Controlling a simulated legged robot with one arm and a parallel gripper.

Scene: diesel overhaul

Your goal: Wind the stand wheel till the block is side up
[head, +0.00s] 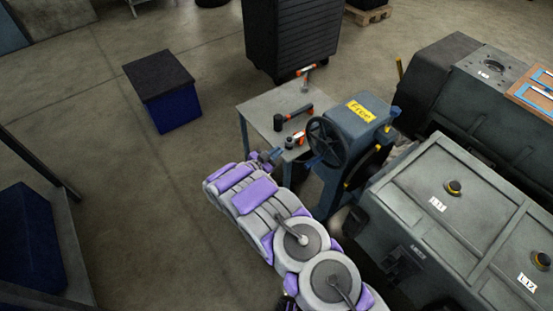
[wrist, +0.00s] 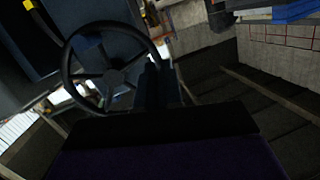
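The stand wheel (head: 326,142) is a dark spoked handwheel on the side of a blue-grey stand head (head: 357,122) with a yellow "Free" label. It appears large in the wrist view (wrist: 110,72), at upper left. The long grey block (head: 440,212) lies right of the stand. Its broad upper face carries white number tags and yellow-ringed fittings. My gripper (head: 270,157) is left of the wheel, apparently apart from it. In the wrist view, dark finger-like shapes stand just right of the rim; I cannot tell whether they are open or touch it.
A small table (head: 262,108) with orange-and-black tools stands behind the wheel. A black drawer cabinet (head: 290,40) and a blue box with a dark top (head: 163,90) stand farther back. A second dark grey unit (head: 460,85) is at upper right. The floor at left is mostly clear.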

